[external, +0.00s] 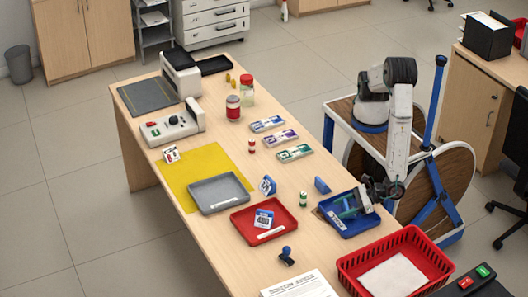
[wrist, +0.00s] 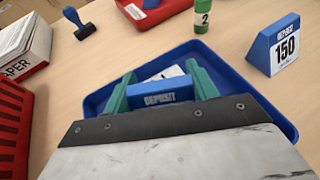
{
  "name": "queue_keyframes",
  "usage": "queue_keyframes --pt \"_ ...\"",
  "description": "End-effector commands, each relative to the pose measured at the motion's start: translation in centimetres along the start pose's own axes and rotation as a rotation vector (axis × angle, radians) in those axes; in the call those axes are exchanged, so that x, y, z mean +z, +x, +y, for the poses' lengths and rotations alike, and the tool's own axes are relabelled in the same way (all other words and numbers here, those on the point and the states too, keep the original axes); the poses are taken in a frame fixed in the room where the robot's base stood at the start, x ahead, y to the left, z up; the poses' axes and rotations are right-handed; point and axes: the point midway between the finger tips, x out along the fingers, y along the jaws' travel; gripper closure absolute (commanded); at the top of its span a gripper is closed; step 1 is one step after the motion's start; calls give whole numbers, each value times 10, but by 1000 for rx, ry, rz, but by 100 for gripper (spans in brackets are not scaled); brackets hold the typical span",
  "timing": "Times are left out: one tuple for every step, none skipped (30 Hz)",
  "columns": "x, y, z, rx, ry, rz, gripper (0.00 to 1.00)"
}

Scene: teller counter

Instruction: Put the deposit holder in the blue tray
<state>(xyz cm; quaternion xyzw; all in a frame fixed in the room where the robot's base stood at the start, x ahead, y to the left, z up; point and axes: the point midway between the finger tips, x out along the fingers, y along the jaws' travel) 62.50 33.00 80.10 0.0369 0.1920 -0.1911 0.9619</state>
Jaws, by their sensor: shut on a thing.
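My gripper (external: 352,206) is over the blue tray (external: 344,231). In the wrist view its green fingers (wrist: 160,88) are shut on a blue deposit holder (wrist: 160,98), whose top edge reads DEPOSIT. The holder is within the outline of the blue tray (wrist: 98,103); I cannot tell whether it touches the tray floor. Its lower part is hidden. A white label shows behind it in the tray. Another blue deposit holder, marked 150 (wrist: 284,49), stands on the counter beside the tray; it also shows in the external view (external: 322,185).
A red tray (external: 246,232) holding a blue-and-white holder, a green cylinder (external: 303,200) and a blue stamp (external: 287,256) stand left of the blue tray. A red basket (external: 433,257) is close at its lower right. A grey tray (external: 217,208) sits farther left.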

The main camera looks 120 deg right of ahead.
Motion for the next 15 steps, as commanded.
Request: queue_keyframes --pt "-7 3 0 -1 -2 0 65" --pt "-9 4 0 0 -1 0 65" --pt "-10 4 0 0 1 0 65" --pt "-10 4 0 1 2 0 65" --pt "-10 4 0 1 3 0 65" --pt "-9 4 0 1 3 0 65" --pt "-9 4 0 1 3 0 65" --pt "-9 4 0 1 3 0 65" --pt "-10 4 0 0 2 0 65" --pt "-10 4 0 0 2 0 65" --pt "-11 4 0 0 2 0 65" --pt "-12 5 0 0 2 0 65" --pt "-13 5 0 0 1 0 65" --pt "-12 5 0 0 2 0 34" --pt "-12 5 0 0 2 0 23"
